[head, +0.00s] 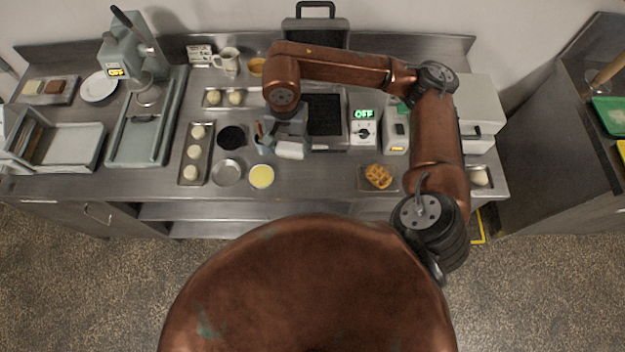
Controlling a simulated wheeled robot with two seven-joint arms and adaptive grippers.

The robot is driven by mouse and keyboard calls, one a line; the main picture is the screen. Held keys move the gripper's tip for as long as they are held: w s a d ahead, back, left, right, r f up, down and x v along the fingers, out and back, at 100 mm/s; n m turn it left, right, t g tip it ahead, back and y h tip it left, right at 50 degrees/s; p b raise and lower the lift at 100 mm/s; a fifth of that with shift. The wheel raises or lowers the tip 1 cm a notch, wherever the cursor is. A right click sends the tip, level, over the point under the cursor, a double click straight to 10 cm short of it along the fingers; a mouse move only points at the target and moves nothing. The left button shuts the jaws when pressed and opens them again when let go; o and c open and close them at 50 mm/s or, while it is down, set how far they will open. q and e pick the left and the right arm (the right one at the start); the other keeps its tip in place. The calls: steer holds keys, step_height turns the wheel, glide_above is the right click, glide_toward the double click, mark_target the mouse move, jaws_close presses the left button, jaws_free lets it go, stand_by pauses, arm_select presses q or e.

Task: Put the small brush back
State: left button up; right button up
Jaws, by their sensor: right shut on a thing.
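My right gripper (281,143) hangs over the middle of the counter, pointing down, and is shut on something. A thin brown piece (258,131), which may be the small brush's handle, shows at its left edge. A blue-grey holder or cup (264,148) is close beside and partly behind the gripper. A pale cylindrical piece (290,150) shows just below the gripper; I cannot tell what it belongs to. The brush's bristles are hidden, and I cannot tell whether the brush touches the holder. My left gripper is out of view.
Left of the gripper are a black bowl (232,137), a metal dish (227,172), a yellow-filled dish (262,176) and a dough tray (184,172). An open waffle iron (324,121) stands to the right, with a waffle (378,176) at the front. The counter front between is clear.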

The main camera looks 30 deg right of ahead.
steer(key=s+a+f+m+p, duration=0.25)
steer(key=s+m, duration=0.85)
steer(key=m, duration=2.3)
glide_above(312, 182)
steer(key=s, duration=0.1)
steer(key=f, duration=0.8)
steer(key=shift+a+f+p, duration=0.25)
steer(key=shift+f+p, duration=0.05)
steer(key=shift+f, duration=0.05)
steer(key=shift+w+d+f, duration=0.25)
steer(key=shift+w+f, duration=0.2)
steer(key=shift+f, duration=0.2)
step_height(312, 182, down, 3)
steer(key=shift+d+f+p, duration=0.1)
steer(key=shift+p, duration=0.35)
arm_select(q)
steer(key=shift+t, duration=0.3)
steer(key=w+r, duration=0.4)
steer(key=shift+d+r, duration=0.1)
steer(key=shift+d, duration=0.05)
